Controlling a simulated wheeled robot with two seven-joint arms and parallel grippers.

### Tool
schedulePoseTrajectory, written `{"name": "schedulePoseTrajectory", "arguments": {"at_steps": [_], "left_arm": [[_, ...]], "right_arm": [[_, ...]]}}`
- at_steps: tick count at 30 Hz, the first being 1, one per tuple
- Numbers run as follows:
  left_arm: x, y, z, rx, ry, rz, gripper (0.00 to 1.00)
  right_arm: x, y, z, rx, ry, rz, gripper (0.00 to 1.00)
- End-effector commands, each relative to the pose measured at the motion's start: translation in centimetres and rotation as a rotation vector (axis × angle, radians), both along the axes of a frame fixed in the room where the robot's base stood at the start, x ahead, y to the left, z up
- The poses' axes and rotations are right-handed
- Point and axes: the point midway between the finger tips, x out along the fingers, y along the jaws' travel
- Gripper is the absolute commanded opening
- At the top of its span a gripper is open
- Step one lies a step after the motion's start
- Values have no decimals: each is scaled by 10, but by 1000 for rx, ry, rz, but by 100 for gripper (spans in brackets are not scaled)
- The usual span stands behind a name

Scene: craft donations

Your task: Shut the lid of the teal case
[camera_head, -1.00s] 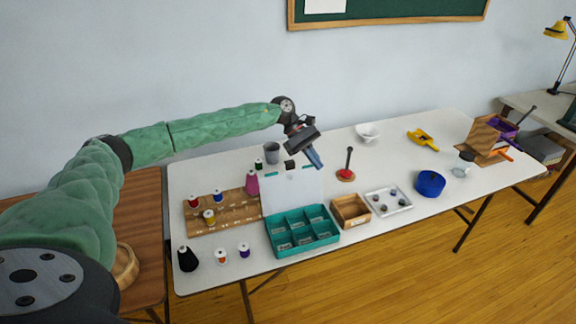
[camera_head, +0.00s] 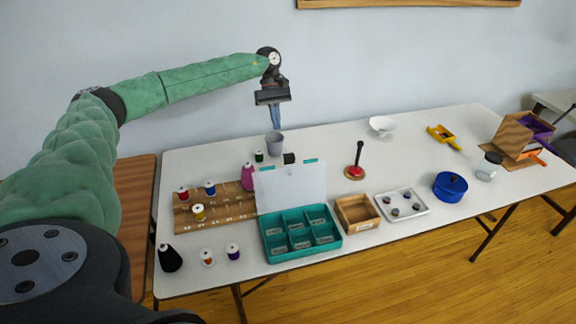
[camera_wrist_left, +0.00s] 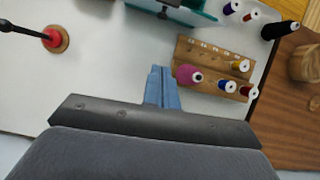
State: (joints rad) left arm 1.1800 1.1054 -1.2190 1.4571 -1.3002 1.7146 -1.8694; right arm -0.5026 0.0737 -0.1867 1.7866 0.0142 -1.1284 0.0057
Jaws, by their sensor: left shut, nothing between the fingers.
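The teal case (camera_head: 300,251) stands near the front edge of the white table, with several compartments facing up. Its pale translucent lid (camera_head: 291,188) stands open, raised at the back of the case. In the left wrist view part of the case (camera_wrist_left: 205,8) shows at the top edge. My right gripper is not in view.
A wooden spool rack (camera_head: 215,210) and a pink cone (camera_head: 248,177) stand left of the lid. A wooden box (camera_head: 357,213) sits right beside the case, then a white tray (camera_head: 418,212). The table's back middle is fairly clear.

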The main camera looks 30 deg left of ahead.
Motion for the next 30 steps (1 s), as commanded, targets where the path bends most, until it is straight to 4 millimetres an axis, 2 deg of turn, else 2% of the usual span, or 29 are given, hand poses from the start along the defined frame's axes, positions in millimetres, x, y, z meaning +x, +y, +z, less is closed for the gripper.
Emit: {"name": "schedulePoseTrajectory", "arguments": {"at_steps": [1,6,9,12,17,30], "left_arm": [[0,0,-13,0,0,0,0],[0,-1,-24,-1,-1,0,0],[0,-1,-27,-1,-1,0,0],[0,-1,-28,-1,-1,0,0],[-2,-4,-33,-1,-1,0,0],[-15,-20,-74,-1,-1,0,0]], "right_arm": [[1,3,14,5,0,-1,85],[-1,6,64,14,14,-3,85],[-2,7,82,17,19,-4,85],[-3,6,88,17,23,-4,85],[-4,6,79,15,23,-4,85],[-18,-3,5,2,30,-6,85]]}}
